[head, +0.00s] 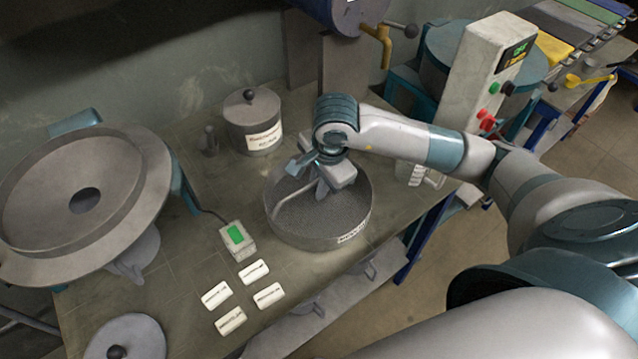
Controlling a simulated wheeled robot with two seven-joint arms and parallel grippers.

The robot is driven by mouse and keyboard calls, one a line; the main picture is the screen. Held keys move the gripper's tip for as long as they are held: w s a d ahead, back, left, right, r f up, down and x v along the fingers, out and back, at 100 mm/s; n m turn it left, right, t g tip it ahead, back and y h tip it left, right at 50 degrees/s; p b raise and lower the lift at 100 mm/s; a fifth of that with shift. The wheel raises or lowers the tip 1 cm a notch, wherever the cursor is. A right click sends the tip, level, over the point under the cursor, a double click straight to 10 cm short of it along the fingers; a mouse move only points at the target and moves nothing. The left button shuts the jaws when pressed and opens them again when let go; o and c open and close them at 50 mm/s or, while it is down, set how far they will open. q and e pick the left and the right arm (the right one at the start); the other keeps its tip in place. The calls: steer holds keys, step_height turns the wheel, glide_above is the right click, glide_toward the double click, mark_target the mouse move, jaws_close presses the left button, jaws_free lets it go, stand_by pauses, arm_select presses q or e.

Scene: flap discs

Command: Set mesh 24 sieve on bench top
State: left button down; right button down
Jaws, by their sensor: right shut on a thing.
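The sieve (300,222) is a round grey metal pan with a mesh floor and a white label on its front rim; the label's text is too small to read surely. It is at the middle of the bench top (190,270), level or nearly so; I cannot tell whether it touches the bench. My right gripper (318,185) reaches over the sieve's back right side and is shut on it, apparently at a curved handle inside; the fingertips are partly hidden by the wrist. My left gripper is not in view.
A lidded grey pot (253,125) stands behind the sieve. A large round hopper (75,200) fills the left. A control box (482,85) stands back right.

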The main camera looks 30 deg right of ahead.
steer(key=shift+f, duration=0.15)
steer(key=c, duration=1.9)
jaws_free()
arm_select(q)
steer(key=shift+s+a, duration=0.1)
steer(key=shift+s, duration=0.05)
arm_select(e)
steer(key=shift+o, duration=0.2)
